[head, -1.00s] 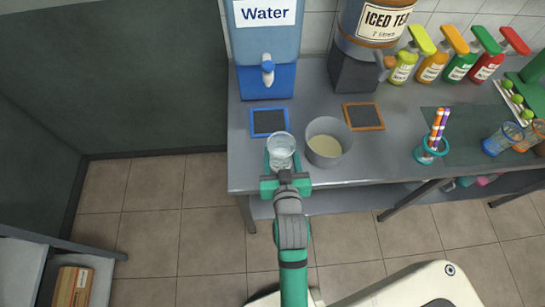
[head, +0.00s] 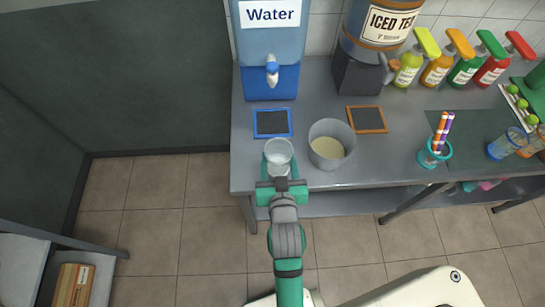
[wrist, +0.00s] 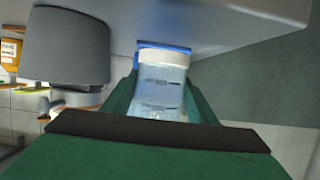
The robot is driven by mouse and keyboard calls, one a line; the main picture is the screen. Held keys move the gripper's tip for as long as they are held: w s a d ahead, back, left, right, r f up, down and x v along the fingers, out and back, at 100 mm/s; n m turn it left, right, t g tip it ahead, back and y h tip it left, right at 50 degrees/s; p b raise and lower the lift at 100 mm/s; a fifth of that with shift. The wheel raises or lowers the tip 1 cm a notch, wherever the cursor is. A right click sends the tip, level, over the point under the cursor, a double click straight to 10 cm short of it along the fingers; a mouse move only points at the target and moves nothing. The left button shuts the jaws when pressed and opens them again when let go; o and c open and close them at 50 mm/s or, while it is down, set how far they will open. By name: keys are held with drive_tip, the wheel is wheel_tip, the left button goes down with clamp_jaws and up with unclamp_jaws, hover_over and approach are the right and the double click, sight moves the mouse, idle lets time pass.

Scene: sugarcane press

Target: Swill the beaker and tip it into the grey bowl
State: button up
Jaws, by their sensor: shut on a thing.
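A clear beaker (head: 279,152) is held in my gripper (head: 279,168) at the front edge of the counter, left of the grey bowl. In the wrist view the beaker (wrist: 162,88) sits between the green fingers (wrist: 160,103), with clear liquid and dark marks on its wall. My gripper is shut on it. The grey bowl (head: 331,130) stands on the counter just right of the beaker and holds a pale yellowish liquid. It also shows in the wrist view (wrist: 65,45) at the left. The beaker and the bowl look apart.
A blue-framed pad (head: 272,123) lies behind the beaker, below the water dispenser (head: 271,80). An orange-framed pad (head: 367,119) lies right of the bowl, before the iced tea dispenser (head: 372,50). A teal cup of coloured sticks (head: 433,155) stands farther right.

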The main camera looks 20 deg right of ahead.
drive_tip(key=shift+s+d, duration=0.1)
drive_tip(key=shift+d, duration=0.6)
drive_tip(key=shift+w+d, duration=0.2)
drive_tip(key=shift+w, duration=0.8)
drive_tip(key=shift+a, duration=0.8)
drive_tip(key=shift+w+a, duration=0.15)
drive_tip(key=shift+s, duration=0.25)
drive_tip(key=shift+w, duration=0.1)
